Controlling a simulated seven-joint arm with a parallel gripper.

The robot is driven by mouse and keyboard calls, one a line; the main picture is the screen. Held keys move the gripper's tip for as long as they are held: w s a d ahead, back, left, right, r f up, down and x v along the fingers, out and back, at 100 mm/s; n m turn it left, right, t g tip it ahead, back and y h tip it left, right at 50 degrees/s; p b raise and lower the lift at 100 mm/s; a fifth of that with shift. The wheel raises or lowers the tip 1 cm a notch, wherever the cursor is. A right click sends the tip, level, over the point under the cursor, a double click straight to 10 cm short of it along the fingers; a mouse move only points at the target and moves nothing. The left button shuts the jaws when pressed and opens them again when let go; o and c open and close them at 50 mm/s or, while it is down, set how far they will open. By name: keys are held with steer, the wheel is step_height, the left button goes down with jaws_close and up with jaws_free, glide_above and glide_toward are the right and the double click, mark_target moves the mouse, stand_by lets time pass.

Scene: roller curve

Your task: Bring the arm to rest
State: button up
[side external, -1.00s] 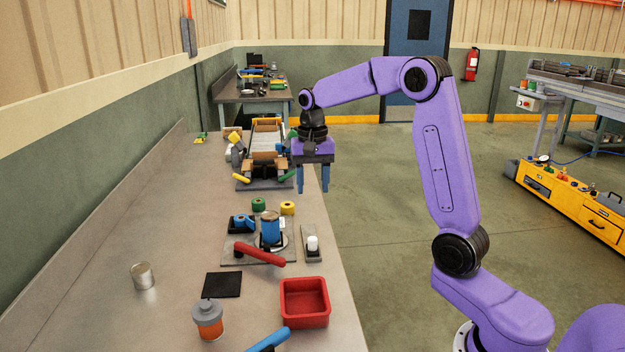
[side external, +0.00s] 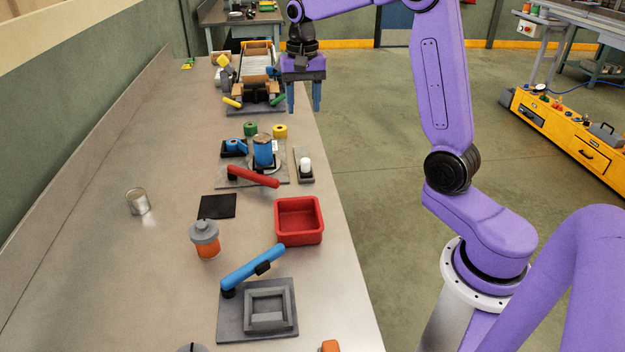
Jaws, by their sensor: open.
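My gripper (side external: 304,97) hangs pointing down with its two blue fingers apart and nothing between them. It is in the upper middle of the side view, raised over the bench's right edge, in front of the roller machine (side external: 257,72). My purple arm reaches up and across from the right to hold it there. The grey workbench (side external: 165,290) runs along below it.
A blue can (side external: 263,151) stands on a fixture with a red lever (side external: 253,176). A red bin (side external: 299,221), an orange-and-grey jar (side external: 205,240), a tin can (side external: 138,201), a black pad (side external: 217,206) and a blue lever (side external: 253,268) are nearer. The bench's left part is mostly clear.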

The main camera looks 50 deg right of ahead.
steer(key=s+a+f+n, duration=0.2)
steer(key=s+a+n, duration=0.8)
steer(key=s+a, duration=0.4)
steer(key=s+f+n, duration=0.2)
steer(key=s+n, duration=0.3)
steer(key=s, duration=0.4)
steer(key=s+f+n, duration=0.1)
steer(key=s+n, duration=0.5)
steer(key=s, duration=0.3)
steer(key=shift+a+f, duration=0.15)
steer(key=shift+f, duration=0.2)
steer(key=shift+s, duration=0.1)
